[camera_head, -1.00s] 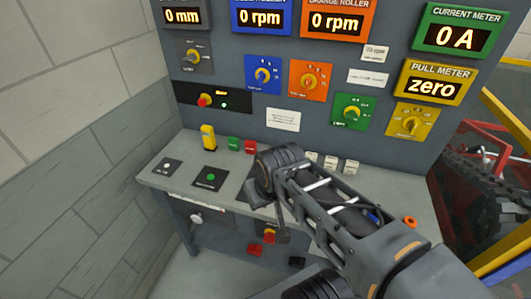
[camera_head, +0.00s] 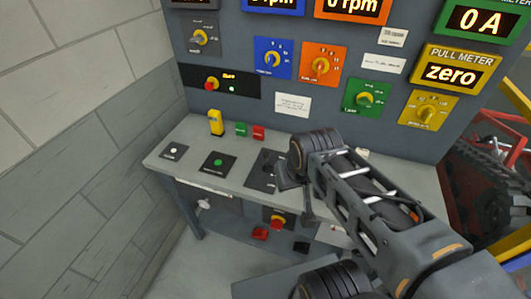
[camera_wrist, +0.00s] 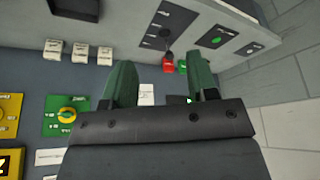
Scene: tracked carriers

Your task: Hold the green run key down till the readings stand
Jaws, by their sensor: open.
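The green run key appears to be the round green button (camera_head: 218,162) on a black plate on the console's desk; its label is too small to read. It also shows in the wrist view (camera_wrist: 216,41), top right, beyond the fingers and apart from them. My gripper (camera_wrist: 164,66) is open and empty, its two green fingers spread. In the head view its fingers are hidden by my arm. The readings show 0 A on the current meter (camera_head: 479,20), zero on the pull meter (camera_head: 452,74) and 0 rpm on the orange roller display (camera_head: 352,8).
A plate with a white button (camera_head: 173,151) lies left of the green button. A lever plate (camera_head: 262,170) lies right.

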